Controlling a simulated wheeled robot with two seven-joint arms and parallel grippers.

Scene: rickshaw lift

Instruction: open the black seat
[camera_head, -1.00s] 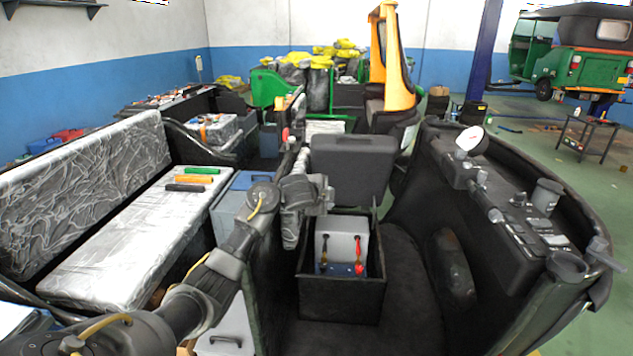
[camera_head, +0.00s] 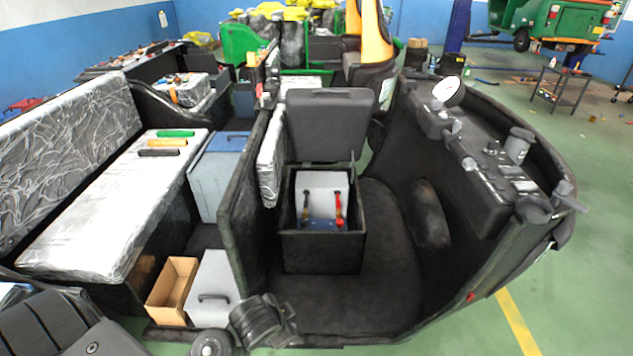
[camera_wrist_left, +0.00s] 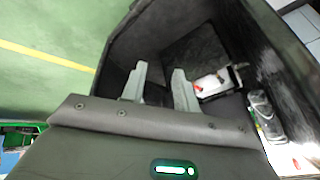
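The black seat (camera_head: 325,122) stands raised, tilted up at the back of its black box (camera_head: 322,255). The box is open at the top. Inside it is a white battery (camera_head: 322,182) with a red and a black terminal lead. My left gripper (camera_wrist_left: 160,85) has its two fingers apart with nothing between them in the left wrist view. In the head view my left arm is low at the front left, away from the seat. A white thing with a red part (camera_wrist_left: 212,84) shows beyond the fingers. My right gripper is not in view.
A black dashboard (camera_head: 480,165) stands to the right of the box. A plastic-wrapped bench (camera_head: 110,220) with screwdriver-like handles is to the left. A cardboard box (camera_head: 173,290) and a grey case (camera_head: 213,285) stand at the front left. The black floor beside the box is clear.

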